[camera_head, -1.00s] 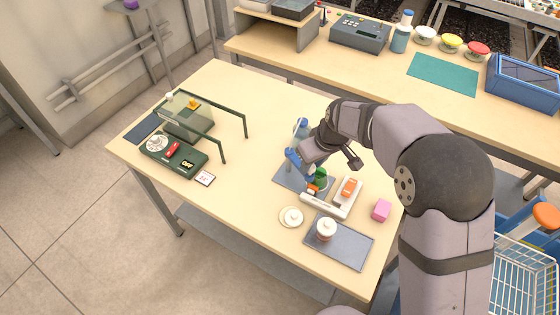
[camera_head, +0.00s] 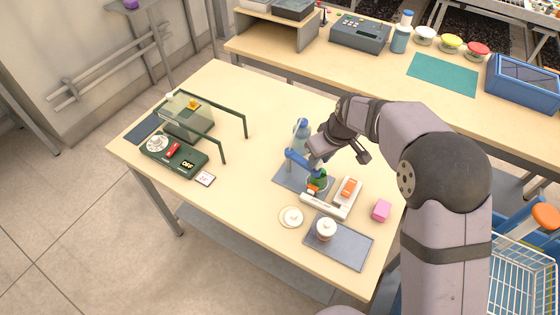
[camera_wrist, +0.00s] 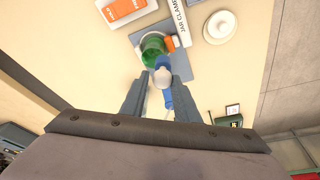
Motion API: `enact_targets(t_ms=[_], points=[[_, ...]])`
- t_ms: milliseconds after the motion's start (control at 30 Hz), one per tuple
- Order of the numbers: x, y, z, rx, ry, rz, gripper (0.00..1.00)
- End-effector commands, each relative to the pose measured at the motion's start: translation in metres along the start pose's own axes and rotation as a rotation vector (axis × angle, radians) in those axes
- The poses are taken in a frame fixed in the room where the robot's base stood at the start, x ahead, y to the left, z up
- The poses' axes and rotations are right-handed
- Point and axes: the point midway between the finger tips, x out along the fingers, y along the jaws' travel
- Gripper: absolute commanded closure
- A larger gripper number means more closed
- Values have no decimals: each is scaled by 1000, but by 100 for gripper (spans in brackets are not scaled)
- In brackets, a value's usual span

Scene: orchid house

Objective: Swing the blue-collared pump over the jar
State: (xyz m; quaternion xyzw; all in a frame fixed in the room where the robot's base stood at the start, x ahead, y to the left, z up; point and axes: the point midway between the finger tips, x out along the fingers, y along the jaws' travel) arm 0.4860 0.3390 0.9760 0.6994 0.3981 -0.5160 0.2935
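In the head view a pale blue bottle (camera_head: 302,131) with a blue top stands at the back of a grey mat (camera_head: 288,178). A blue arm-like piece (camera_head: 300,161) reaches from beside it toward the green jar (camera_head: 318,180). The jar stands at the white jar clamp (camera_head: 325,207). My gripper (camera_head: 316,150) is just right of and above the blue piece. In the wrist view my gripper (camera_wrist: 161,78) is open, its fingers apart. A white rounded part (camera_wrist: 163,74) and a blue part (camera_wrist: 168,98) show between them; contact cannot be told. The green jar (camera_wrist: 154,48) is beyond the fingertips.
An orange-switched white device (camera_head: 347,191) and a pink block (camera_head: 381,210) lie right of the jar. A white lid (camera_head: 291,217) and a white-topped pot (camera_head: 326,230) are in front. A green control box (camera_head: 174,156) and frame (camera_head: 245,115) stand left. The table's middle left is clear.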

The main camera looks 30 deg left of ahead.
Motion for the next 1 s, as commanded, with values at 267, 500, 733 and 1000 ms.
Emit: enact_targets(t_ms=[267,500,733,1000], points=[[0,1,0,0,0,0,72],[0,2,-1,0,0,0,72],[0,5,-2,0,1,0,72],[1,9,-4,0,0,0,72]])
